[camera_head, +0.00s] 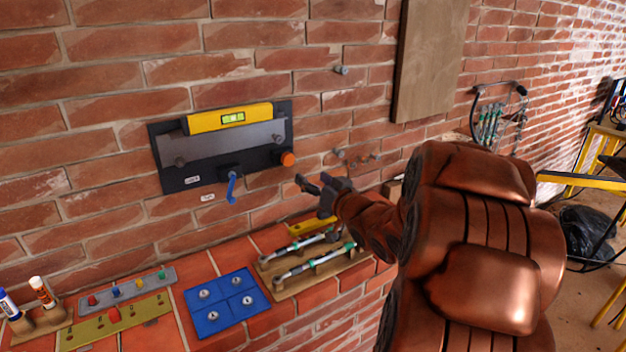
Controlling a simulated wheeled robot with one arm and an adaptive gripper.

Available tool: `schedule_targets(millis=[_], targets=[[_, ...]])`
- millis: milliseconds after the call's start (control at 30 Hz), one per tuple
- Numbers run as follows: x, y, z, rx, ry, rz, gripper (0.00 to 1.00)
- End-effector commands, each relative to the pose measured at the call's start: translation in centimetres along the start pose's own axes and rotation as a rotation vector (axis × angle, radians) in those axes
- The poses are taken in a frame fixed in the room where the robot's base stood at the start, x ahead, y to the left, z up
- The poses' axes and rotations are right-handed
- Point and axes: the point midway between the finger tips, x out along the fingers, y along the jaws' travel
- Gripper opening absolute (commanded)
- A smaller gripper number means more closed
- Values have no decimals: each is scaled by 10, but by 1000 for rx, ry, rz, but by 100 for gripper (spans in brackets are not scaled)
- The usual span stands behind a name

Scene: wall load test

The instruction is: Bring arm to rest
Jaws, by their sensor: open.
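My copper-coloured arm (485,230) fills the right of the view and reaches left toward the brick wall. My gripper (318,188) is at its end, open, with nothing seen between its fingers. It is above the tool holder on the tiled ledge and to the right of the dark wall panel. I cannot tell whether it touches the wall. My arm hides part of the ledge and wall behind it.
A dark wall panel (175,180) bears a yellow level (218,119), a blue handle (231,188) and an orange knob (288,159). The ledge holds a blue pad (220,297), a wooden tool holder (294,288) and glue sticks (41,291). A board (428,60) hangs above.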

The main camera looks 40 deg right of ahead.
Motion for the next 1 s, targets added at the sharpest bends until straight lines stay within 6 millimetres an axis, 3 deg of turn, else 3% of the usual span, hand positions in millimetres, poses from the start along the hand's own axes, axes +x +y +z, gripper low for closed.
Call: schedule_targets(millis=[467,733,1000], targets=[[2,-2,6,-16,-36,19,64],[-3,-11,42,-110,-272,153,64],[-40,-29,84,-175,-559,277,64]])
